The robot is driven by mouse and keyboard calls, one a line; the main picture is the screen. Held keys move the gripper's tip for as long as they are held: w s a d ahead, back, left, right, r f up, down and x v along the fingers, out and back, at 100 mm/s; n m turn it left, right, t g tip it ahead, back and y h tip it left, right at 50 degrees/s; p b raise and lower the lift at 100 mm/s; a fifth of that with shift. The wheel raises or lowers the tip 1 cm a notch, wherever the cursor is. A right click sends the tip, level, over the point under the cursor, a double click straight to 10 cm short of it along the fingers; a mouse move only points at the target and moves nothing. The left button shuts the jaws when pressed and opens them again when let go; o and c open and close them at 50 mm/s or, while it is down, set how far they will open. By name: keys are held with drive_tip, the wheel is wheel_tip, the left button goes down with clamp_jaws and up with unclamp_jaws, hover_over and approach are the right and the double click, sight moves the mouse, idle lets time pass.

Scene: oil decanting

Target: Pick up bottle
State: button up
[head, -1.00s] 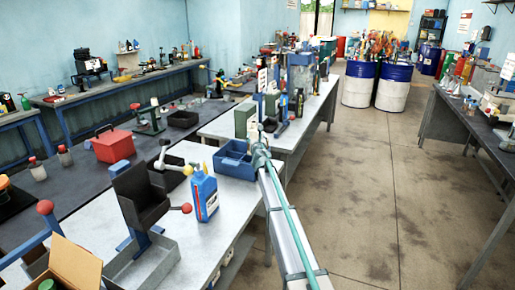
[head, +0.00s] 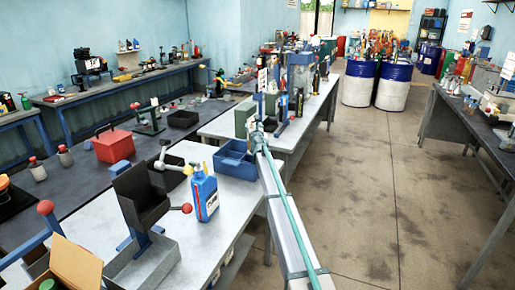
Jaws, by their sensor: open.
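A blue bottle (head: 204,195) with a white and red label and an orange-yellow spout stands upright on the near light-topped bench (head: 197,244). Smaller dark bottles (head: 299,101) stand further back on the same row of benches. Which bottle the task means cannot be told.
A blue bin (head: 236,160) stands behind the blue bottle. A black tilted holder (head: 141,195) with red knobs is left of it. An open cardboard box (head: 76,262) is at bottom left. Blue and white drums (head: 391,87) stand at the back. The aisle floor (head: 375,185) is clear.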

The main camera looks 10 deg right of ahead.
drive_tip(key=shift+w, duration=0.5)
drive_tip(key=c, duration=1.2)
clamp_jaws()
drive_tip(key=shift+r, duration=0.15)
